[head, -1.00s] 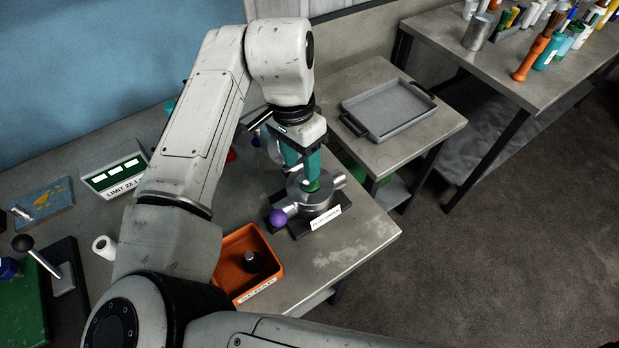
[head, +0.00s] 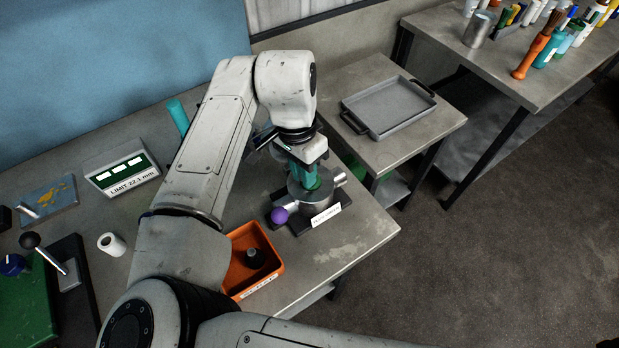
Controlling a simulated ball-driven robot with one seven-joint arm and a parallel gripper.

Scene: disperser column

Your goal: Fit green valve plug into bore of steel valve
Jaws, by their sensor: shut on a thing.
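The steel valve (head: 318,199) stands on a dark base near the right end of the workbench. It has a purple ball knob (head: 279,215) at its left and a white label at its front. My gripper (head: 309,184) points down over the valve's top, its teal fingers shut on the green valve plug. The fingers and plug are at the bore mouth. The plug is almost wholly hidden by the fingers, and I cannot tell how deep it sits in the bore.
An orange bin (head: 251,262) with a dark part inside stands left of the valve. A display marked LIMIT 22.1 mm (head: 122,174) and a white roll (head: 111,244) are further left. A grey tray (head: 388,107) lies on the side table behind. The bench's front right corner is clear.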

